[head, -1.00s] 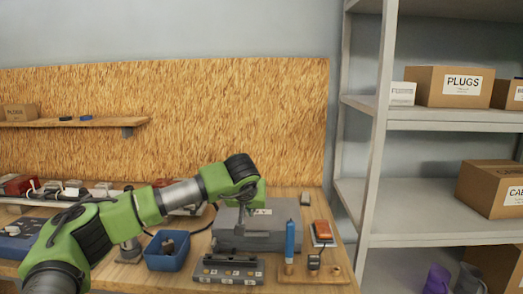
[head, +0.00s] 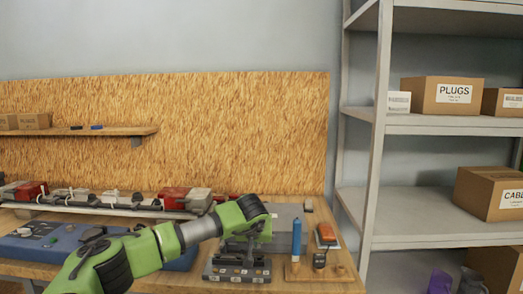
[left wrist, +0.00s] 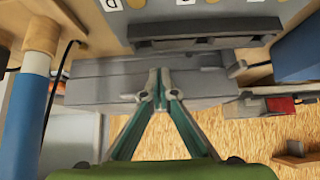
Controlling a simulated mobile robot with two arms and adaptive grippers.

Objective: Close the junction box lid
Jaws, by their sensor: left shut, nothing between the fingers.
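The grey junction box (head: 287,212) sits on the bench, partly hidden behind my left arm in the head view. In the left wrist view the grey box (left wrist: 95,85) spans the picture behind the fingertips, with a seam along its side. I cannot tell clearly how far its lid is open. My left gripper (head: 247,247) points down in front of the box, over the rear of a labelled grey block. In the left wrist view my left gripper (left wrist: 158,82) is shut and empty, its tips overlapping the box; contact is unclear. My right gripper is out of view.
The labelled grey block (head: 237,272) lies in front of the box. A blue-handled tool (head: 296,238) stands upright at right, beside an orange device (head: 326,235) and a small black item (head: 319,261). Power strips (head: 110,200) line the back left. A shelf (head: 430,218) stands right.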

